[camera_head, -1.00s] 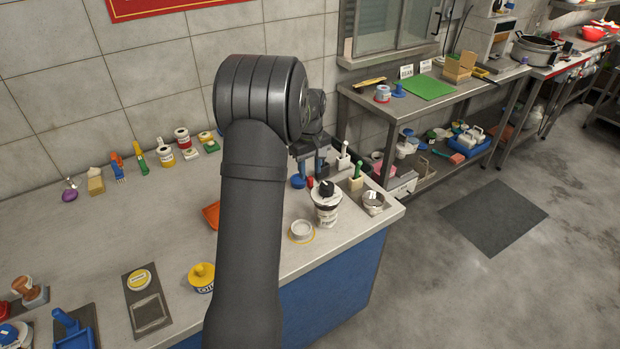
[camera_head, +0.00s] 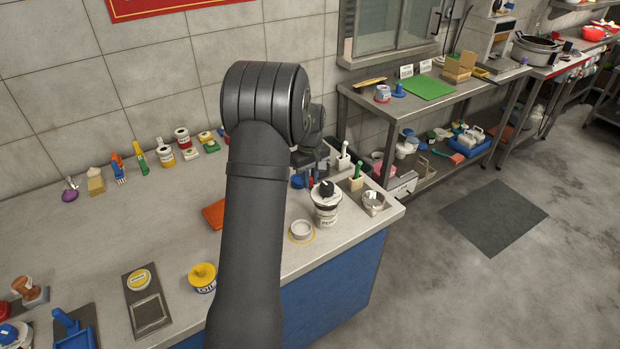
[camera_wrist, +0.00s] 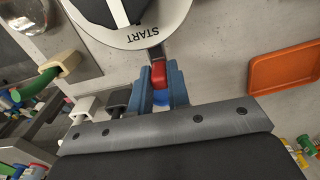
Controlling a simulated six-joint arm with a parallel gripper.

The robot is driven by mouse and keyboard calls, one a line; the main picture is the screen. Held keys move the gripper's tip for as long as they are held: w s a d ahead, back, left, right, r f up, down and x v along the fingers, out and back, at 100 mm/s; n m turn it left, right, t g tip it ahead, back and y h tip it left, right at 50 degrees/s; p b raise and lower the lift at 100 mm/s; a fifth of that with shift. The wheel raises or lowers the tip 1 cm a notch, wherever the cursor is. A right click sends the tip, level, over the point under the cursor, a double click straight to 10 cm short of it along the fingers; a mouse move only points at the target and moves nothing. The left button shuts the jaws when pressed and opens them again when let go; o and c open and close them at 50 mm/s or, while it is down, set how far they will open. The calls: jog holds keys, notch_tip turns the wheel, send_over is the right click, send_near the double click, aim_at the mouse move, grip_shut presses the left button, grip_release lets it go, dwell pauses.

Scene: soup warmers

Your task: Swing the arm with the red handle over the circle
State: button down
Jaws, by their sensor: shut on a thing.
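The red handle (camera_wrist: 158,74) sits between the blue fingers of my gripper (camera_wrist: 160,80) in the wrist view, and the gripper is shut on it. A short grey bar joins the handle to a white round disc (camera_wrist: 150,38) marked START, with a black and white part on top. In the head view this looks like the white pot (camera_head: 326,212) with a black knob, near the counter's right end. My gripper is low behind it, mostly hidden by my arm. A yellow-edged circle (camera_head: 290,239) lies on the counter in front of the pot, with a pale round cup (camera_head: 302,228) on it.
A metal bowl (camera_head: 373,202) and a holder with a green handle (camera_head: 356,180) stand to the right. An orange tray (camera_head: 213,213) lies left of the pot, and a yellow-lidded jar (camera_head: 202,278) stands further left.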

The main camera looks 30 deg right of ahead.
jog(key=shift+s+a+n, duration=1.4)
jog(key=shift+n, duration=1.6)
jog(key=shift+s+a+n, duration=1.45)
jog(key=shift+n, duration=1.55)
jog(key=shift+s+a+n, duration=1.4)
jog(key=shift+n, duration=1.6)
jog(key=c, duration=1.4)
grip_release()
jog(key=shift+o, duration=0.2)
notch_tip(320, 180, up, 18)
jog(key=shift+f, duration=0.25)
